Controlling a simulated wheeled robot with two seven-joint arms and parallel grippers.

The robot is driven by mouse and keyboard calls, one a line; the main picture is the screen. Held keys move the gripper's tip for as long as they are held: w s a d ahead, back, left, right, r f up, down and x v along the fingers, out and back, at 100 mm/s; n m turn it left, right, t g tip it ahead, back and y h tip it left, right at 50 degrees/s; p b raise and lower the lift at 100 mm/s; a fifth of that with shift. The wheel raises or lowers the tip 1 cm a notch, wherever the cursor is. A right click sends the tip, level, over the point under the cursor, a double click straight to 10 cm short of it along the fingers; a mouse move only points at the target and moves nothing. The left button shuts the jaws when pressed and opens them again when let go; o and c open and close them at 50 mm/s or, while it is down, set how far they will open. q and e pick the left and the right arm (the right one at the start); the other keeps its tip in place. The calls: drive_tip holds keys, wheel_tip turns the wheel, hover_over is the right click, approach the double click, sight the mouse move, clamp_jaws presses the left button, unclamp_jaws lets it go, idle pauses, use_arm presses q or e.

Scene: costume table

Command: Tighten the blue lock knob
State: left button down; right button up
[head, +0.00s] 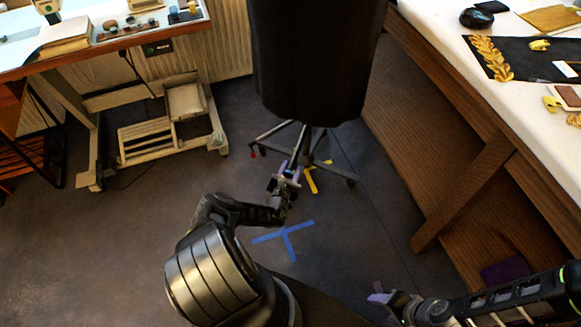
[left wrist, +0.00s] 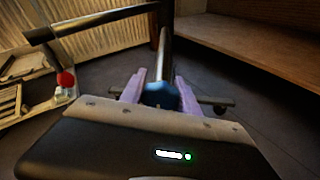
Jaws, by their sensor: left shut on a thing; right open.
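The blue lock knob (left wrist: 160,95) is in the left wrist view, low on the dark pole of the stand. My left gripper (left wrist: 160,92) has its two purple fingers on either side of the knob and is shut on it. In the head view my left gripper (head: 290,174) reaches in beside the stand's pole, under the black dress form (head: 315,60); the knob itself is hard to make out there. My right gripper (head: 382,298) is open and empty, low over the floor at the bottom right.
The stand's dark legs (head: 342,173) spread out on casters, with a small red part (left wrist: 66,79) at one leg's end. Yellow tape (head: 311,180) and blue tape (head: 286,240) mark the floor. A white-topped table (head: 540,120) stands right, a wooden workbench (head: 100,50) left. Open floor lies between.

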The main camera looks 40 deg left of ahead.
use_arm(q)
drive_tip(key=shift+m+y, duration=0.6)
drive_tip(key=shift+m, duration=0.5)
drive_tip(key=shift+a+m+y+b, duration=0.1)
drive_tip(key=shift+m+y+b, duration=0.3)
drive_tip(key=shift+m, duration=0.7)
drive_tip(key=m+y+b, duration=0.1)
drive_tip(key=m, duration=0.2)
drive_tip(key=shift+a+m+b, duration=0.1)
drive_tip(key=shift+m+b, duration=0.25)
drive_tip(key=shift+m, duration=0.05)
drive_tip(key=shift+s+r+m+t+y+b, duration=0.1)
drive_tip(key=shift+r+m+t+y+b, duration=0.15)
drive_tip(key=shift+m, duration=0.55)
drive_tip(key=shift+m+t+y+b, duration=0.15)
drive_tip(key=shift+m+y+b, duration=0.15)
drive_tip(key=shift+m, duration=0.5)
drive_tip(key=c, duration=0.9)
unclamp_jaws()
